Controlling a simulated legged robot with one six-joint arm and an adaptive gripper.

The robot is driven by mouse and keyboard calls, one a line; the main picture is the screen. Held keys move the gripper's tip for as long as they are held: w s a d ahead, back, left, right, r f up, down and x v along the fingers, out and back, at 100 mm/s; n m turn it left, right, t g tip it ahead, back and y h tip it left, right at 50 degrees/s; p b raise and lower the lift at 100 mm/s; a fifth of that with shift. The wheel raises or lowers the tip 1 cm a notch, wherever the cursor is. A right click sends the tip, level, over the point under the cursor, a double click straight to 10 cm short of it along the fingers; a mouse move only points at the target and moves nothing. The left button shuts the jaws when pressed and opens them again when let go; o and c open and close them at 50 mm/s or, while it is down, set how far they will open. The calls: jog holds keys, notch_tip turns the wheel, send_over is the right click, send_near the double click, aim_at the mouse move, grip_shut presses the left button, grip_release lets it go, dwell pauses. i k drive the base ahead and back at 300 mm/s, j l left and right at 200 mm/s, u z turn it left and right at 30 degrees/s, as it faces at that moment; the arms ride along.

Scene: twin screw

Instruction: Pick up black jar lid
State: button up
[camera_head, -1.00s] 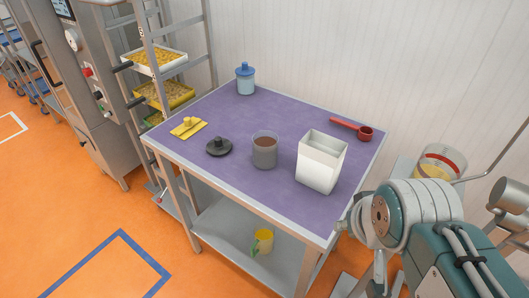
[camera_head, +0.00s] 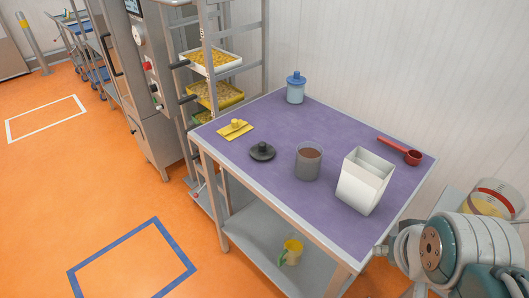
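The black jar lid (camera_head: 262,152) lies flat on the purple table top (camera_head: 265,190), toward its front left side, with its small knob up. It is to the left of an open grey jar (camera_head: 308,162) with brown contents and apart from it. My arm shows at the lower right of the view, well away from the lid. The gripper's fingers are not visible.
Orange floor is clear at left.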

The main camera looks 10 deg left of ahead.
aim_at(262, 151)
jog(key=k+j, duration=0.2)
jog(key=j, duration=0.15)
jog(key=k+j, duration=0.15)
jog(key=j, duration=0.2)
jog(key=j+z, duration=0.15)
jog(key=j, duration=0.6)
jog(key=k+j+z, duration=0.2)
jog(key=j, duration=0.55)
jog(key=i+j+z, duration=0.15)
jog(key=i+j, duration=0.3)
jog(key=i+j+z, duration=0.1)
jog(key=i+j, duration=0.25)
jog(key=j, duration=0.3)
jog(key=i+j, duration=0.1)
jog(key=i, duration=0.35)
jog(key=l+z, duration=0.05)
